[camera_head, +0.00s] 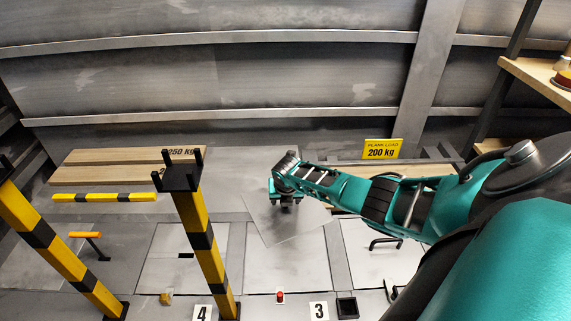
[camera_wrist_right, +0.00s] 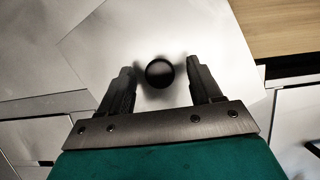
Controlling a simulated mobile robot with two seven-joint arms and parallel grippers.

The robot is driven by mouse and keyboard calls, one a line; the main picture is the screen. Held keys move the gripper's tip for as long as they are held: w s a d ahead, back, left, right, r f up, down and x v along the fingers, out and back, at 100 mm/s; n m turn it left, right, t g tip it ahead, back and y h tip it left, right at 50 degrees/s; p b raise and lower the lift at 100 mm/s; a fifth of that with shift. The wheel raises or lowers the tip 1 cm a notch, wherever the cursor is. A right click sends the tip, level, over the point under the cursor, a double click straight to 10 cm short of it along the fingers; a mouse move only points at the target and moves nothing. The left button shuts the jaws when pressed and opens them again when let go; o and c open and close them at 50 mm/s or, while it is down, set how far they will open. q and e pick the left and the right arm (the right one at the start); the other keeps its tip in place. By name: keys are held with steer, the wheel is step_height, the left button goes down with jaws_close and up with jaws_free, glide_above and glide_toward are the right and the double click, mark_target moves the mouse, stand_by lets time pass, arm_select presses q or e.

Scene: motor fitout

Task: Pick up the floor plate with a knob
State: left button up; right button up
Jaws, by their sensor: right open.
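The floor plate (camera_head: 270,231) is a grey metal sheet lying askew over the floor panels, below my right gripper in the head view. Its black round knob (camera_wrist_right: 159,73) shows in the right wrist view, between and just ahead of the two fingertips, with a blurred shadow around it. The plate (camera_wrist_right: 165,25) fills much of the upper middle there. My right gripper (camera_head: 286,201) is open, one finger on each side of the knob; I see no finger touching it. In the head view the gripper hides the knob. My left gripper is not in view.
Two yellow-black posts (camera_head: 204,240) (camera_head: 55,250) stand at the left. Wooden planks (camera_head: 110,173) lie behind them, beside a low striped bar (camera_head: 104,197). A yellow load sign (camera_head: 382,149) stands at the back. A panel with a black handle (camera_head: 385,243) lies to the right.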

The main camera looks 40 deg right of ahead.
jaws_close()
stand_by(0.6)
steer(key=shift+r, duration=0.15)
